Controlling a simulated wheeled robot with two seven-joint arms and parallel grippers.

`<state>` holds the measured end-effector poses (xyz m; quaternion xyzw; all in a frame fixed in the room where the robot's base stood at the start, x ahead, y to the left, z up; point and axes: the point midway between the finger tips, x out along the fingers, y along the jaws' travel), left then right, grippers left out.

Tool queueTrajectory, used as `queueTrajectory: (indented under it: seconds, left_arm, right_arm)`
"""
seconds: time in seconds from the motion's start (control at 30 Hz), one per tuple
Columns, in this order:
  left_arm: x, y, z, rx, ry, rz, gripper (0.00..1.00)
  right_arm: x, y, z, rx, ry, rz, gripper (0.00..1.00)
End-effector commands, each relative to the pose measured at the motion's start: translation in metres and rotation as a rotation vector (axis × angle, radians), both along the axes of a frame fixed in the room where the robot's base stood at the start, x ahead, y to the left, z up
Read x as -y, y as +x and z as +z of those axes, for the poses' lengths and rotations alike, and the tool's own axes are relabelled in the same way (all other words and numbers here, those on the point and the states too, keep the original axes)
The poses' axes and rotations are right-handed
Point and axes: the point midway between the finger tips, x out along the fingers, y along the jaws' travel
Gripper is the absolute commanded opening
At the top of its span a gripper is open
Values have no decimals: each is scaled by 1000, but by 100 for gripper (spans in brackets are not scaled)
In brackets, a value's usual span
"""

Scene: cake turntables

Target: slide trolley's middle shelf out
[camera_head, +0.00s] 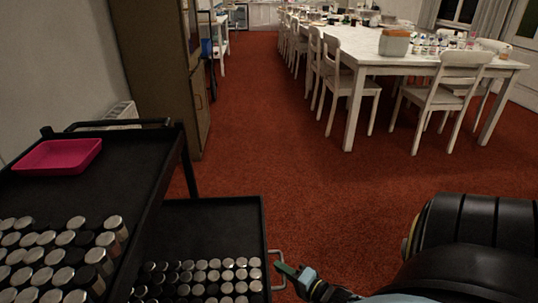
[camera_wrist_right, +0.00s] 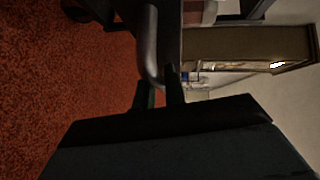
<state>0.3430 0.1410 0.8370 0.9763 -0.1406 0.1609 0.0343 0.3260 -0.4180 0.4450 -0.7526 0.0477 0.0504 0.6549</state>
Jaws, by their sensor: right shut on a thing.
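The trolley's black top shelf (camera_head: 140,160) fills the left of the head view. Its middle shelf (camera_head: 225,222) sits lower and sticks out to the right from under the top shelf. Rows of metal-capped jars stand on its near part. A grey handle (camera_head: 282,256) is on the middle shelf's right edge. My right gripper (camera_head: 284,269) is shut on this handle. In the wrist view the handle (camera_wrist_right: 149,45) runs between the fingers of my right gripper (camera_wrist_right: 159,88). My left gripper is not in view.
A pink tray (camera_head: 58,157) and several capped jars (camera_head: 60,248) stand on the top shelf. A tall cabinet (camera_head: 155,65) is behind the trolley. A long white table (camera_head: 370,50) with chairs is further back. Red carpet (camera_head: 330,200) is clear right of the trolley.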

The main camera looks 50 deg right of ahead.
Motion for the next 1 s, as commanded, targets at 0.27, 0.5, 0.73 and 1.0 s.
queueTrajectory:
  seconds: [0.27,0.5,0.73,1.0]
  left_arm:
    - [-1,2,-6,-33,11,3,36]
    - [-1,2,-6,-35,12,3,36]
    - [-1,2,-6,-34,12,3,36]
    - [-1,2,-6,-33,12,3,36]
  right_arm:
    - [15,-14,1,2,-2,-2,0]
    - [15,-14,1,3,-2,-4,0]
    - [15,-14,1,2,-2,-4,30]
    - [14,-14,0,1,-1,-3,33]
